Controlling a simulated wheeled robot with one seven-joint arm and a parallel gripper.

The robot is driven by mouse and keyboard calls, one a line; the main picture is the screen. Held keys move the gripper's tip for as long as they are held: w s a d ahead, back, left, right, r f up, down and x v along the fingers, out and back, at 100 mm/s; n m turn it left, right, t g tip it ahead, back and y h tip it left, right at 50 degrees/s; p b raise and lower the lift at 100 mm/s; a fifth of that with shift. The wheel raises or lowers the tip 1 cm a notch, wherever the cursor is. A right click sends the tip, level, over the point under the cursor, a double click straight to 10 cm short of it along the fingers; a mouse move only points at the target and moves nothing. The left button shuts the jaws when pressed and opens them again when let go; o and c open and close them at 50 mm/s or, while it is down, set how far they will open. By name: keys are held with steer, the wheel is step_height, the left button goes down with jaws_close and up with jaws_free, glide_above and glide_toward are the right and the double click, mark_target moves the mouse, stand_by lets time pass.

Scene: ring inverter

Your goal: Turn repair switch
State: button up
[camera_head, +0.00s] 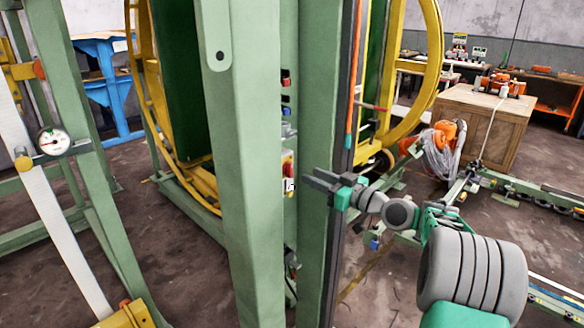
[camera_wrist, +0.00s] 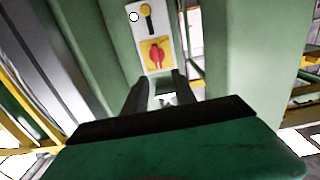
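The repair switch, a red knob on a yellow plate (camera_wrist: 156,56), sits on a light panel (camera_wrist: 139,16) between green posts in the wrist view. In the head view the switch (camera_head: 288,167) shows small, partly hidden by the front green post. My gripper (camera_wrist: 161,80) is open and empty, with its two dark fingers apart, just below the switch in the wrist view. In the head view my gripper (camera_head: 310,178) reaches in from the right, its tips close to the switch panel. No contact with the knob shows.
A green post (camera_head: 240,150) stands left of the panel and another green post (camera_head: 320,150) stands close to my gripper. A black knob with a yellow part (camera_wrist: 147,12) is above the switch. A wooden crate (camera_head: 478,130) stands at the back right.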

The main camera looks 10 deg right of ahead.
mark_target(292, 166)
steer(key=p+x, duration=0.1)
steer(key=x, duration=0.7)
steer(key=shift+w+d+r+p, duration=0.1)
steer(key=shift+r+p, duration=0.05)
steer(key=shift+p, duration=0.15)
steer(key=shift+c, duration=0.4)
jaws_close()
